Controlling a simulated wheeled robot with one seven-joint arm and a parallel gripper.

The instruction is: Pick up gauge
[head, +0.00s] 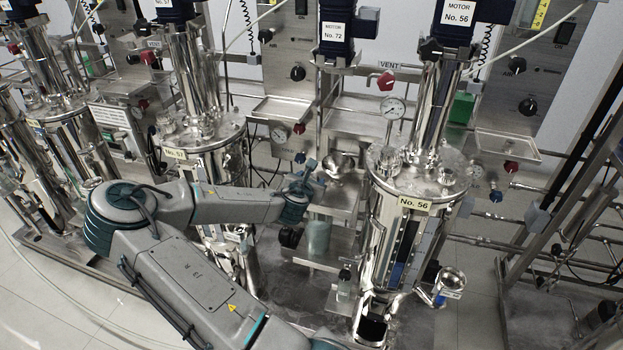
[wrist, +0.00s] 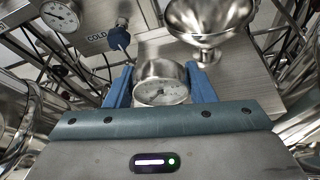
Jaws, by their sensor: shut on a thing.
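A round steel gauge (wrist: 162,91) with a white dial sits between the two blue fingers of my gripper (wrist: 160,78) in the wrist view. The fingers are shut on its sides, and its dial faces the camera. In the head view my gripper (head: 312,168) is at mid-picture, left of the No. 56 vessel, by a small steel shelf. The held gauge cannot be made out there. I cannot tell whether it touches the steel surface behind it.
A steel funnel (wrist: 208,22) stands close to the right finger; it also shows in the head view (head: 338,163). Another gauge (wrist: 60,14) is mounted at the upper left, near a blue valve knob (wrist: 119,38). The No. 56 vessel (head: 415,176) stands right of my arm.

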